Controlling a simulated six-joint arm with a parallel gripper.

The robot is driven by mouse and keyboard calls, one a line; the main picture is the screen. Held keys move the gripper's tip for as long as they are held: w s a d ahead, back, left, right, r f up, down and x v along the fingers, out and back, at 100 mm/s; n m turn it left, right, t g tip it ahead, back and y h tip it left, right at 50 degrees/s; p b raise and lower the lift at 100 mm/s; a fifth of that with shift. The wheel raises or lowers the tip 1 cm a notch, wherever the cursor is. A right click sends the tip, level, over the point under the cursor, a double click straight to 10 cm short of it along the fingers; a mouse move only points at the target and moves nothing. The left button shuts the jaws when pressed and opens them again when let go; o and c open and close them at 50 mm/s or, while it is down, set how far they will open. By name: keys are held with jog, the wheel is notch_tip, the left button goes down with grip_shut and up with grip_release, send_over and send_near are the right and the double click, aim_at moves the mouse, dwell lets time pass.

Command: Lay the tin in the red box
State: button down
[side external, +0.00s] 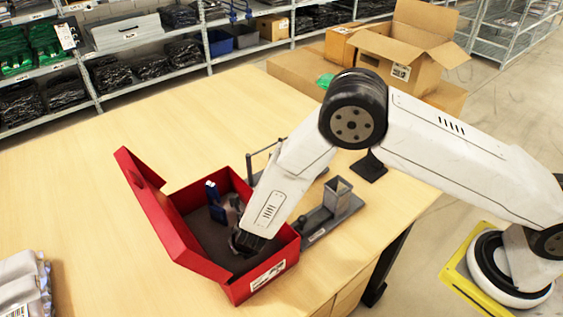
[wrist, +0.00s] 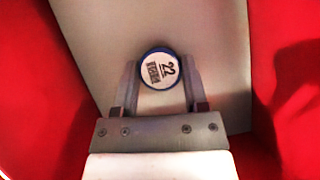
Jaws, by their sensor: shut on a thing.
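The tin shows in the wrist view as a round white end (wrist: 158,70) with a blue rim and a label reading 22. My gripper (wrist: 160,82) is shut on it, one finger on each side. The red box (side external: 183,247) stands open on the table, its lid tipped back to the left. In the side view my gripper (side external: 233,213) is inside the box, and a blue upright shape, apparently the tin (side external: 215,204), is at its fingers. I cannot tell whether the tin touches the grey box floor.
Red walls (wrist: 290,60) rise on both sides in the wrist view. A grey fixture (side external: 335,205) with an upright square holder stands right of the box. Silvery packets (side external: 25,285) lie at the front left. An open carton (side external: 400,70) stands behind. The table's left half is mostly clear.

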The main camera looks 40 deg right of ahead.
jog(key=shift+f, duration=0.1)
jog(key=shift+c, duration=0.5)
grip_release()
jog(key=shift+s+a+r, duration=0.1)
jog(key=shift+r, duration=0.35)
jog(key=d+v, duration=0.1)
jog(key=v, duration=1)
jog(key=shift+a+r, duration=0.15)
jog(key=shift+a, duration=0.3)
jog(key=shift+s, duration=0.1)
